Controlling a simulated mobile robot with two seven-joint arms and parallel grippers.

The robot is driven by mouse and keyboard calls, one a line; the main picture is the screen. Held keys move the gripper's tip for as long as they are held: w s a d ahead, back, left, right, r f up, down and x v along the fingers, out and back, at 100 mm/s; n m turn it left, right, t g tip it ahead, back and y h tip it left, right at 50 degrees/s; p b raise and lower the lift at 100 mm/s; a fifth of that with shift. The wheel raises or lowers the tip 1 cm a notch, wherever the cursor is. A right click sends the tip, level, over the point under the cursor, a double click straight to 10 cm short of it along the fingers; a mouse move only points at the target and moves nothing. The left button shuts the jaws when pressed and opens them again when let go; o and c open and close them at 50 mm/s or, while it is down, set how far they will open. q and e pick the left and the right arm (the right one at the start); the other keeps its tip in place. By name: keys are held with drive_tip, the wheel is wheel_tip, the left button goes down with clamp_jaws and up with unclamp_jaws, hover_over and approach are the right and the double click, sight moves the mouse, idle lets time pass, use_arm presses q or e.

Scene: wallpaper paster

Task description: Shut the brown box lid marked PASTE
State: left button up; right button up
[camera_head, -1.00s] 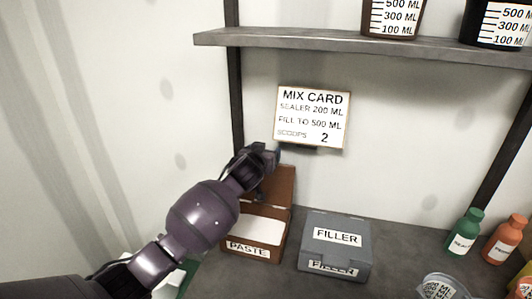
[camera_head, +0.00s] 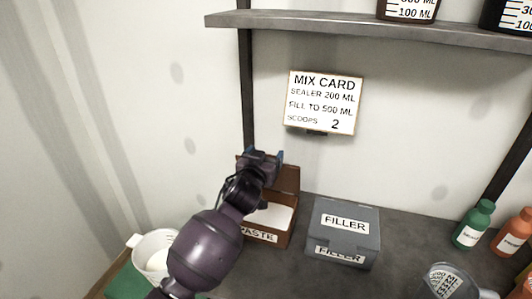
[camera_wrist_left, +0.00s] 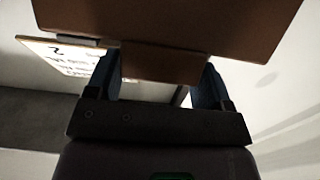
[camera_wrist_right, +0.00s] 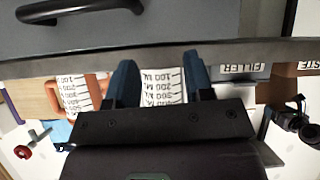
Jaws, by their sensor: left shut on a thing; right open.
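The brown box marked PASTE (camera_head: 290,234) stands on the counter with its brown lid (camera_head: 288,178) raised at the back. The white content shows inside. My left gripper (camera_head: 266,157) is at the lid's upper edge, and my left arm covers the box's left part. In the left wrist view the brown lid (camera_wrist_left: 165,62) has a tab between the blue fingers, and the gripper is shut on it. My right gripper (camera_wrist_right: 160,85) shows only in its own wrist view, open and empty, with the fingers well apart.
A grey FILLER box (camera_head: 345,228) stands closed just right of the PASTE box. A white bucket (camera_head: 150,243) is at the left. Green (camera_head: 474,226) and orange (camera_head: 514,235) bottles and a measuring cup (camera_head: 446,282) are at the right. A shelf (camera_head: 340,28) runs above.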

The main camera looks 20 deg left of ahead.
use_arm(q)
drive_tip(key=shift+f, duration=0.15)
drive_tip(key=o, duration=1.3)
drive_tip(key=s, duration=1.1)
drive_tip(key=shift+a, duration=0.2)
